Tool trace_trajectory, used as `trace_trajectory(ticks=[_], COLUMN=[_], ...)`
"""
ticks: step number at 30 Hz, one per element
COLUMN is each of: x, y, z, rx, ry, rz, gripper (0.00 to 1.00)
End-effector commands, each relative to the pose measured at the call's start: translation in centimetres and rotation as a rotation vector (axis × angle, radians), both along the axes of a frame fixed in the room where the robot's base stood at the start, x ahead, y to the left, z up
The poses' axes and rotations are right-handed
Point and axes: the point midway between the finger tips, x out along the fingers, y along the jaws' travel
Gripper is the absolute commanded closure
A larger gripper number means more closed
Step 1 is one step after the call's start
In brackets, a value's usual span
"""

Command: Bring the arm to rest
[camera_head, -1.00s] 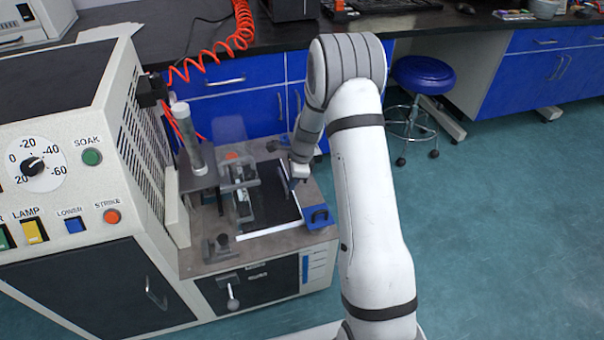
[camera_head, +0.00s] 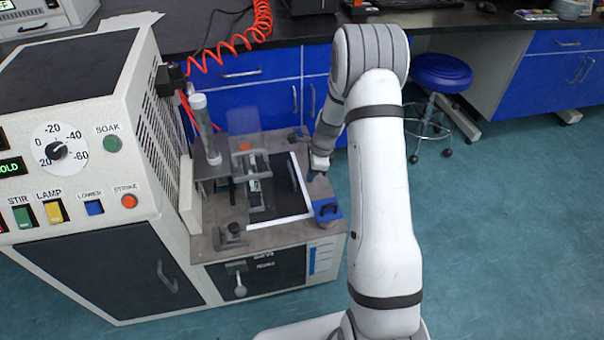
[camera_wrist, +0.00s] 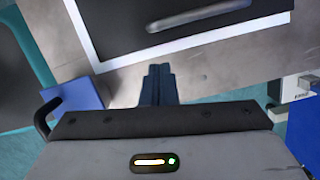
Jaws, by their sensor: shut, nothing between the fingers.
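My gripper (camera_wrist: 158,84) shows at the bottom middle of the wrist view, its two dark fingers together with nothing between them. In the head view my gripper (camera_head: 314,174) hangs at the end of my white arm, above the right side of the machine's grey worktop (camera_head: 222,238). It is partly hidden behind my wrist. Below it in the wrist view lies the worktop (camera_wrist: 215,82) with a white-edged black panel (camera_wrist: 110,28). My gripper looks clear of the panel, but the exact height I cannot tell.
The control cabinet (camera_head: 90,170) with knob and coloured buttons stands at the left. A black bench with blue drawers (camera_head: 255,85) runs behind. A blue stool (camera_head: 441,73) stands at the right. The floor there is clear.

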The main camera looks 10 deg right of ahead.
Motion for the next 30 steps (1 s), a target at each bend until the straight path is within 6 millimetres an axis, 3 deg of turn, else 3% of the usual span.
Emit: trace_trajectory(ticks=[1,3,9,13,23,26,30], x=[0.1,0.1,-0.1,-0.2,-0.4,-1.2,-4.0], y=[-0.4,-0.8,-1.8,-2.1,-2.1,-1.6,-0.2], z=[2.0,3.7,7.6,9.2,10.9,14.0,21.5], rx=[-0.001,-0.001,-0.001,-0.001,-0.004,-0.018,-0.058], ry=[-0.006,-0.007,-0.007,-0.006,-0.013,-0.037,-0.096], rz=[-0.003,-0.004,-0.005,-0.004,0.016,0.09,0.304], gripper=[1.0,1.0,1.0,1.0,1.0,1.0,1.0])
